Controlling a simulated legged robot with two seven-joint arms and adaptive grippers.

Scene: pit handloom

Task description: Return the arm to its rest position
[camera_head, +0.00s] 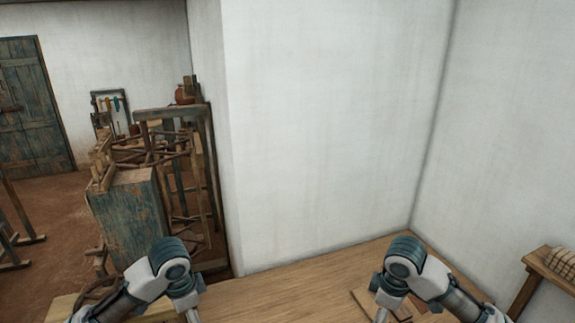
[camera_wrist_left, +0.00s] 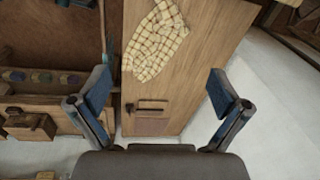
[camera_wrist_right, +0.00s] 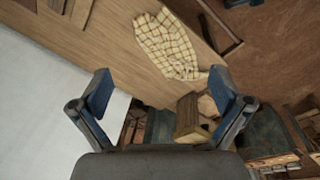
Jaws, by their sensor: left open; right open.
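My left arm (camera_head: 172,268) comes in at the lower left of the head view, over the near part of a wooden table (camera_head: 285,285). My right arm (camera_head: 405,262) comes in at the lower right over the same table. Both hands run off the bottom edge there. In the left wrist view my left gripper (camera_wrist_left: 160,75) has its blue fingers wide apart, with nothing between them. In the right wrist view my right gripper (camera_wrist_right: 160,74) is also spread and empty. Neither gripper visibly touches anything.
A checked cloth (camera_wrist_left: 155,42) lies on the wooden surface in the left wrist view, near a small wooden piece (camera_wrist_left: 151,118) with a dark bar. White walls (camera_head: 330,130) stand close behind the table. A wooden frame (camera_head: 175,115) stands left; a shelf (camera_head: 540,268) is at right.

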